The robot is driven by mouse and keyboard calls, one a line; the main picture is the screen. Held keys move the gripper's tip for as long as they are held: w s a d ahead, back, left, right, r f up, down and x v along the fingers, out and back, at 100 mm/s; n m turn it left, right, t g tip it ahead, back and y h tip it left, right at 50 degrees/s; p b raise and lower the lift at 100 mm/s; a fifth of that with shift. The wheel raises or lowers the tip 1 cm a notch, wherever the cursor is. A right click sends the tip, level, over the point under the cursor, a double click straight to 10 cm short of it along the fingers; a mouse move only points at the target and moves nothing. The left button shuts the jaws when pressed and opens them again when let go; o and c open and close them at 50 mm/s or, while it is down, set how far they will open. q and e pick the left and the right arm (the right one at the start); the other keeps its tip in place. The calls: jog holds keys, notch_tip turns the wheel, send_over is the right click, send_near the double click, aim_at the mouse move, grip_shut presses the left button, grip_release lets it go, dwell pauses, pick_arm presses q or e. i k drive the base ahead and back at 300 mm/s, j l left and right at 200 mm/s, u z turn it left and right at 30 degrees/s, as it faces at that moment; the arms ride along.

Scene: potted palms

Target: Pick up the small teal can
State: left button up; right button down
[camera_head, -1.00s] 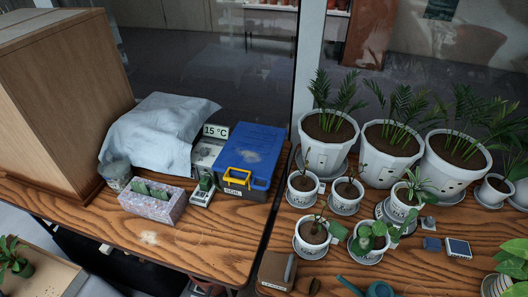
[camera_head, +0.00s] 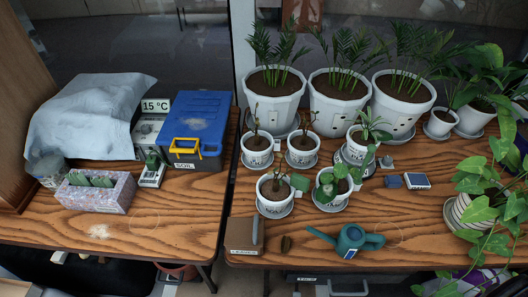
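A small teal watering can (camera_head: 357,239) stands on the right wooden table, close to its front edge. Its spout points left and its round handle is on the right. Neither of my grippers is in view.
Small white pots on saucers (camera_head: 275,194) stand behind the can, with large palm pots (camera_head: 340,99) at the back. A gap separates the two tables.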

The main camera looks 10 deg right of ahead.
aim_at(352, 239)
jog(key=l+z, duration=0.15)
jog(key=z, duration=0.2)
jog(key=k+l+z, duration=0.1)
jog(key=z, duration=0.25)
jog(key=l+z, duration=0.35)
jog(key=j, duration=0.1)
